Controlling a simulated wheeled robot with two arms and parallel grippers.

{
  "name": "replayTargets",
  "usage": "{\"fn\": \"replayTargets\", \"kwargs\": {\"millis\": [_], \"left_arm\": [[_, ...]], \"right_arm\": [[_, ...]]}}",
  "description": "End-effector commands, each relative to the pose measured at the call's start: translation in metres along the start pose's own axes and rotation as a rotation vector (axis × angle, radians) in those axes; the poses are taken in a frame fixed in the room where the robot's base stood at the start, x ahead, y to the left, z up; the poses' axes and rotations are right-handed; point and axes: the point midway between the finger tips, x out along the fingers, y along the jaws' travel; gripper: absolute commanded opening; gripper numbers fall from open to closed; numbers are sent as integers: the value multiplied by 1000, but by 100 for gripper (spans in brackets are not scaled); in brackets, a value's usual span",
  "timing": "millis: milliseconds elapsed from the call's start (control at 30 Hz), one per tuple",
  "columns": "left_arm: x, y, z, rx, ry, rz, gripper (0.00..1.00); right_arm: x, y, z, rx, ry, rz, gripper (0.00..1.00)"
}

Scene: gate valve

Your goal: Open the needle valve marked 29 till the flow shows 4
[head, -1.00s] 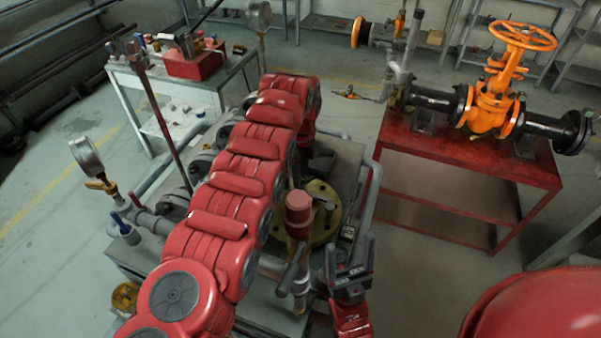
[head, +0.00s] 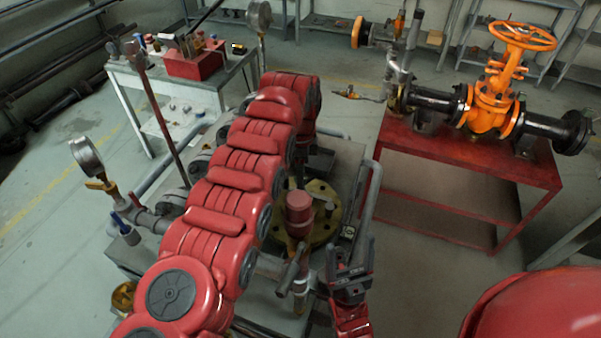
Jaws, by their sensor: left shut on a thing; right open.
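My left arm crosses the middle of the picture and bends down over the grey bench (head: 345,150). My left gripper (head: 319,162) is a dark shape under the arm's far end, mostly hidden. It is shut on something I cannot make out. My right gripper (head: 350,262) points up at the bench's front right, with its dark fingers apart and nothing between them. A red-capped upright fitting (head: 299,208) stands left of it, in front of a round brass flange (head: 325,228). No mark 29 and no flow number is legible, so I cannot tell which part is the needle valve.
A round gauge (head: 86,154) stands on piping at the left, and another gauge (head: 259,16) stands behind. A red table (head: 470,165) with an orange handwheel valve (head: 492,100) is at the right. A white-grey bench (head: 188,95) with a red toolbox (head: 195,66) is behind left.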

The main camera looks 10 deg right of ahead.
Motion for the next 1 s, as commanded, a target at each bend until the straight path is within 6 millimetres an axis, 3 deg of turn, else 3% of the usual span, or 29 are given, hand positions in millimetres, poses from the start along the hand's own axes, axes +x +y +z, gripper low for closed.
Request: {"fn": "replayTargets", "kwargs": {"millis": [1000], "left_arm": [[0, 0, 0, -965, 1, -2, 0]], "right_arm": [[-1, 0, 0, 0, 0, 0, 72]]}}
